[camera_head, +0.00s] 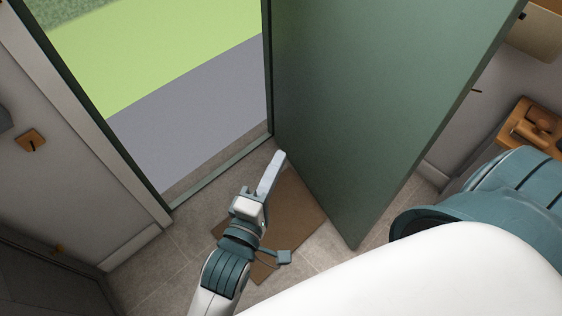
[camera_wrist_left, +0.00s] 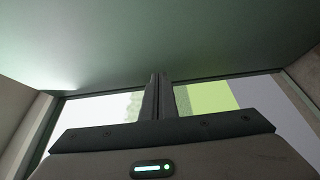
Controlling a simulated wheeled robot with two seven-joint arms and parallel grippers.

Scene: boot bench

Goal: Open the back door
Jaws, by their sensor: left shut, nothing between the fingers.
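The green back door (camera_head: 365,95) stands wide open, swung into the room to the right of the doorway. Outside, grey paving and green grass show through the opening. My left gripper (camera_head: 279,156) is shut and empty, in front of the doorway and close to the door's face near its hinge side. I cannot tell whether it touches the door. In the left wrist view the shut fingers (camera_wrist_left: 159,78) point toward the door's green surface (camera_wrist_left: 150,35), with the bright opening behind. No door handle shows. My right gripper is not in view.
A brown mat (camera_head: 305,205) lies on the tiled floor under my left arm. A wooden piece with a rounded knob (camera_head: 541,123) is at the right, behind the door. A small wooden hook plate (camera_head: 31,140) is on the left wall. The doorway threshold (camera_head: 225,172) is clear.

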